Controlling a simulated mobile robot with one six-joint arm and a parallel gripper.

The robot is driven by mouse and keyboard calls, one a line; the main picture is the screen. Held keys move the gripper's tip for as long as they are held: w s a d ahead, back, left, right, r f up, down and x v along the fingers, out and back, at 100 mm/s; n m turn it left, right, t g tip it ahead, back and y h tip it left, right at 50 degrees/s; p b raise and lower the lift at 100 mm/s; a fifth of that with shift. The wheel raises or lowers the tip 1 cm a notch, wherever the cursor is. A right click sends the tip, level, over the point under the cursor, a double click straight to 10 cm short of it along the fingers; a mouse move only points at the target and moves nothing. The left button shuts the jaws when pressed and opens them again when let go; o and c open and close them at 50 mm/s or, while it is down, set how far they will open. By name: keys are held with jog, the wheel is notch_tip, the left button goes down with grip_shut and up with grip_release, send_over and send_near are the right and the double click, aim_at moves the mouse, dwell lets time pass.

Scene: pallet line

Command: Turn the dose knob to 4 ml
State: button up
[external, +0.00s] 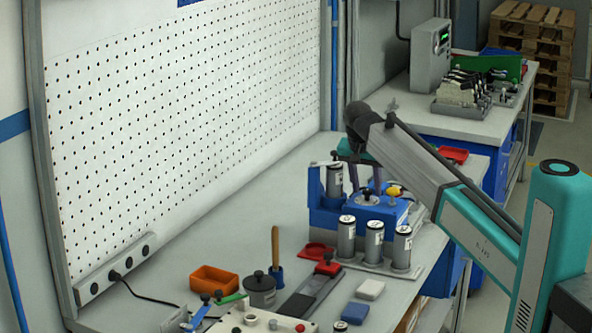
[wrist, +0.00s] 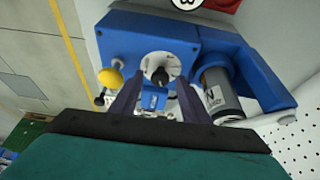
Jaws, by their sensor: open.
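The dose knob (wrist: 159,74) is black and sits on a round pale dial (wrist: 176,62) on the blue dosing machine (wrist: 125,38). The dial's markings are too small to read. In the external view the knob (external: 368,197) is on top of the blue machine (external: 350,218). My gripper (wrist: 159,84) is open, its two dark fingers reaching toward the knob, one on each side in the wrist view. I cannot tell whether they touch it. In the external view my gripper (external: 365,188) points down just above the knob.
A yellow ball handle (wrist: 110,78) stands beside the dial. A steel cylinder (wrist: 220,96) sits in the machine's blue holder. Several labelled steel cylinders (external: 374,242) stand in front of the machine. An orange bin (external: 214,281) and black jar (external: 261,291) are nearer the camera.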

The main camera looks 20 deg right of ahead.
jog(key=shift+r, duration=0.1)
jog(key=b+v, duration=0.3)
jog(key=v, duration=1)
jog(key=shift+r, duration=0.35)
